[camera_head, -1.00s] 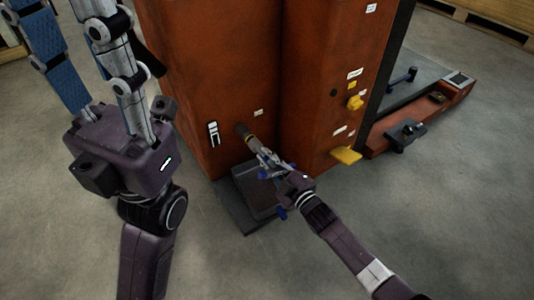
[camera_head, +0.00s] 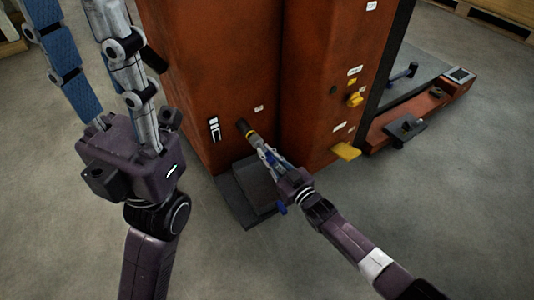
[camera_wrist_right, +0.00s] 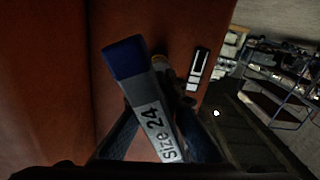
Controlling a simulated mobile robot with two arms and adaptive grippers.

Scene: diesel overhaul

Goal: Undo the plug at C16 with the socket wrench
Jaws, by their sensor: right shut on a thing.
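The socket wrench (camera_head: 253,137) has a dark socket end, a yellow band and a blue-ended bar. Its socket end meets the lower front of the orange-red engine block (camera_head: 215,60); the plug there is hidden, and I cannot tell how far the socket is seated. My right gripper (camera_head: 271,158) is shut on the wrench. The right wrist view shows the wrench's bar (camera_wrist_right: 160,125), labelled "size 24", between the fingers. A small pale label (camera_head: 259,108) sits above the socket, too small to read. My left gripper (camera_head: 90,60) is at upper left, empty-looking, its fingertips cut off by the frame.
A dark step-like block (camera_head: 245,190) lies on the floor below the socket. A yellow lever (camera_head: 346,151) and yellow knob (camera_head: 355,100) stick out to the right. A black-and-white fitting (camera_head: 214,129) is left of the socket.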

